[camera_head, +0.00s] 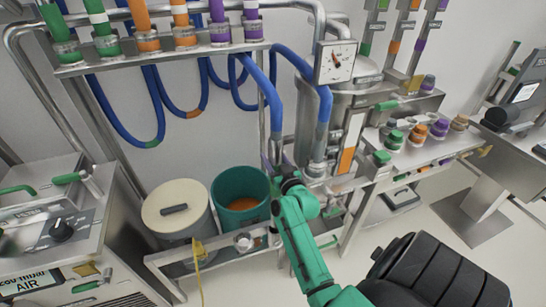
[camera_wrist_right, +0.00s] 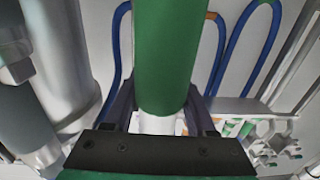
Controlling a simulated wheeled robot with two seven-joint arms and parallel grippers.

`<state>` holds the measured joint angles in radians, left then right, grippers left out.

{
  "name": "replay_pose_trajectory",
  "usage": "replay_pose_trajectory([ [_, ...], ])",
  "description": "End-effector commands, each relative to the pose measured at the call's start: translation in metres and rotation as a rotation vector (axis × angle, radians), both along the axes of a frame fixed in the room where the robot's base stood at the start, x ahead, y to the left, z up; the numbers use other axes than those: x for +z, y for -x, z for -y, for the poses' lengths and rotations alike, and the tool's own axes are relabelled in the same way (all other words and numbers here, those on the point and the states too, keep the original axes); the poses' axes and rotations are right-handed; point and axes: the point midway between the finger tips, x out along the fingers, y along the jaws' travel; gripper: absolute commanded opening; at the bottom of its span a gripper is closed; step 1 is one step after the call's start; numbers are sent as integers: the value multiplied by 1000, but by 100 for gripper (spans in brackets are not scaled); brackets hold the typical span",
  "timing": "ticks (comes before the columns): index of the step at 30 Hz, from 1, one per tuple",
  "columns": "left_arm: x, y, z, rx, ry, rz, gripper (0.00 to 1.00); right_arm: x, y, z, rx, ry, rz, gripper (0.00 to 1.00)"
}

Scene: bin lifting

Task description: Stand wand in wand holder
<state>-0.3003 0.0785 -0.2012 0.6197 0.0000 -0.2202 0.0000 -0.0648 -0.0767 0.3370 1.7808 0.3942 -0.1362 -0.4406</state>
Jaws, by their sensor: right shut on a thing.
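My right gripper (camera_head: 284,178) is at the end of the green arm, in front of the steel frame and just right of the teal bin. In the right wrist view its dark fingers (camera_wrist_right: 166,112) are shut on a thick green cylinder with a white end, which I take to be the wand (camera_wrist_right: 168,55). In the head view the wand is mostly hidden by the gripper. A steel rail (camera_head: 165,59) at the upper left, likely the wand holder, carries several upright green, orange and purple tubes. My left gripper is out of view.
The teal bin (camera_head: 226,187) holds something orange, and a lidded cream bin (camera_head: 178,208) stands left of it. Blue hoses (camera_head: 328,105) hang close above my right gripper. A gauge (camera_head: 337,62) and a bench (camera_head: 440,152) with coloured caps lie to the right.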

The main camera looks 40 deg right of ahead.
Motion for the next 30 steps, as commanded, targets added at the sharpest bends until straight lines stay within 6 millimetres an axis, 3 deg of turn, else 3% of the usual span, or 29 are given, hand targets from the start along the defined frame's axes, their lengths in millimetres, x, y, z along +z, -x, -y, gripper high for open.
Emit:
replay_pose_trajectory([
  [10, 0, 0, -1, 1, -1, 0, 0, 0, 0, 0, 0, 2, 3, 0],
  [30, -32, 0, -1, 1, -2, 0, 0, -41, 0, 0, 0, 3, 3, 0],
])
